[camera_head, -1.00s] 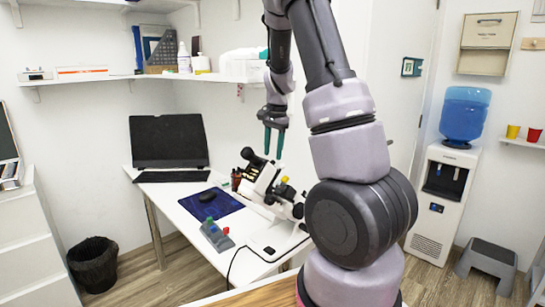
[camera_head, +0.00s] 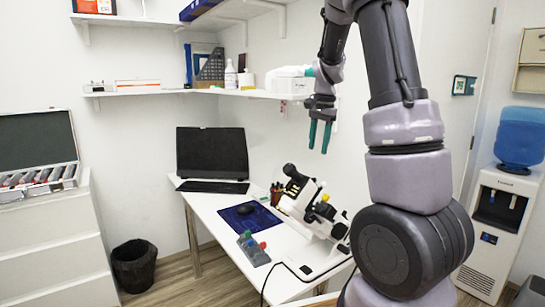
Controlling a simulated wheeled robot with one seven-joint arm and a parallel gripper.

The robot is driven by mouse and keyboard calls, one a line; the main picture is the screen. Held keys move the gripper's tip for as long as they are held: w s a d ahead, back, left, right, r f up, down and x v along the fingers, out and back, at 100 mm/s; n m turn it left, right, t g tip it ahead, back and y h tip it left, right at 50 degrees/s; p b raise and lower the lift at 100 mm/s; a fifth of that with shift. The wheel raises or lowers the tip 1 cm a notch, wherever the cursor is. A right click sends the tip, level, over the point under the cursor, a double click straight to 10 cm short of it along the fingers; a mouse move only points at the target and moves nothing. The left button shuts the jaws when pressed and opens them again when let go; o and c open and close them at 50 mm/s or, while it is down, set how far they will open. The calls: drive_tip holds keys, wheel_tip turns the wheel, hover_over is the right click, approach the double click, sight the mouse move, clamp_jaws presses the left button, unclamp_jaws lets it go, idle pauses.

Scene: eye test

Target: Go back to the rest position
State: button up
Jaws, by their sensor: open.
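My gripper (camera_head: 320,136) hangs from my raised arm in the upper middle of the head view. Its two green fingers point down, stand apart and have nothing between them. It appears in front of the white wall, above the white eye-test instrument (camera_head: 312,205) in the picture. My arm covers much of the right half of the view.
A white desk (camera_head: 215,210) holds a dark monitor (camera_head: 212,152), keyboard, blue mat (camera_head: 247,218) and a grey device with coloured knobs (camera_head: 253,248). A wall shelf (camera_head: 150,93) is behind. A black bin (camera_head: 134,265) and drawers (camera_head: 50,245) stand left. A water dispenser (camera_head: 497,225) stands right.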

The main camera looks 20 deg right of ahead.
drive_tip(key=s+a+r+n+t, duration=0.3)
drive_tip(key=s+a+r, duration=0.3)
drive_tip(key=s, duration=0.6)
drive_tip(key=s+a+r+n+t+y, duration=0.1)
drive_tip(key=s+a+r+n+t, duration=0.2)
drive_tip(key=s, duration=0.9)
drive_tip(key=a+r+n, duration=0.2)
drive_tip(key=a+r, duration=0.1)
drive_tip(key=shift+s+a+n, duration=0.15)
drive_tip(key=shift+n, duration=0.25)
